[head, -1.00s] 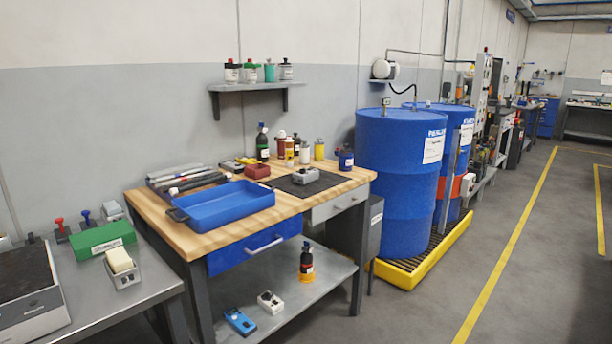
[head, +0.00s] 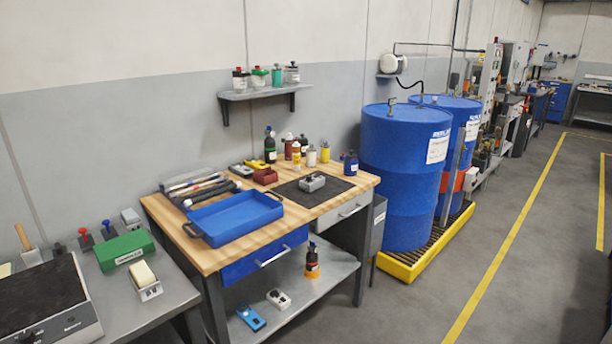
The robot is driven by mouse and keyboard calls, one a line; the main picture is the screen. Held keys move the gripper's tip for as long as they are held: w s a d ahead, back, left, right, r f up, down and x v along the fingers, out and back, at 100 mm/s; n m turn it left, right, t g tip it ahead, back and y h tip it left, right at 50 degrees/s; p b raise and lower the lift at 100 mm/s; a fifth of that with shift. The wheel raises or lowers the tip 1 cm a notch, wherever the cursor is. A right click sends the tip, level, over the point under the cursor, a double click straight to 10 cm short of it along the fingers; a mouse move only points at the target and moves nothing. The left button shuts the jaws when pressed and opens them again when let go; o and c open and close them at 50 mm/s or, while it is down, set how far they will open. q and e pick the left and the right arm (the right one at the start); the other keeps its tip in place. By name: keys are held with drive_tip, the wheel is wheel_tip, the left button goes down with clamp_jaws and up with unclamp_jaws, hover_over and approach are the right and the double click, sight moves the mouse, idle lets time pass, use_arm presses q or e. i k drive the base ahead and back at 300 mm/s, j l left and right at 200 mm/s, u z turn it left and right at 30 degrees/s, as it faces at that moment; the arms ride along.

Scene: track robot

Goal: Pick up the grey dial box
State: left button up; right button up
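A small grey box with a dark knob-like top, which looks like the grey dial box (head: 312,182), sits on the black mat (head: 336,190) on the wooden workbench (head: 222,252). A second small grey device (head: 240,171) lies further back on the bench, too small to make out clearly. Neither of my grippers is in the head view.
A blue tray (head: 232,220) stands left of the mat. Bottles (head: 270,146) line the bench's back. Blue drums (head: 398,160) stand on a yellow-edged pallet (head: 405,270) to the right. A metal side bench (head: 165,305) is at left. Floor at right is clear.

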sight(309, 186)
drive_tip(key=i+l+u, duration=0.15)
drive_tip(key=u, duration=0.3)
drive_tip(key=i+l+u, duration=0.25)
drive_tip(key=u, duration=0.2)
drive_tip(key=i+l+u, duration=0.1)
drive_tip(key=l, duration=0.2)
drive_tip(key=i+l, duration=0.2)
drive_tip(key=l, duration=0.15)
drive_tip(key=i+l+u, duration=0.15)
drive_tip(key=l, duration=0.2)
drive_tip(key=i+l, duration=0.15)
drive_tip(key=l, duration=0.2)
drive_tip(key=i+l+u, duration=0.15)
drive_tip(key=l, duration=0.2)
drive_tip(key=i+l, duration=0.1)
drive_tip(key=l, duration=0.25)
drive_tip(key=i+l+u, duration=0.15)
drive_tip(key=l, duration=0.2)
drive_tip(key=i+l, duration=0.1)
drive_tip(key=l, duration=0.3)
drive_tip(key=i+l, duration=0.1)
drive_tip(key=l, duration=0.3)
drive_tip(key=i+l, duration=0.15)
drive_tip(key=l, duration=0.3)
drive_tip(key=i+l, duration=0.1)
drive_tip(key=l, duration=0.3)
drive_tip(key=k, duration=0.5)
drive_tip(key=i, duration=0.5)
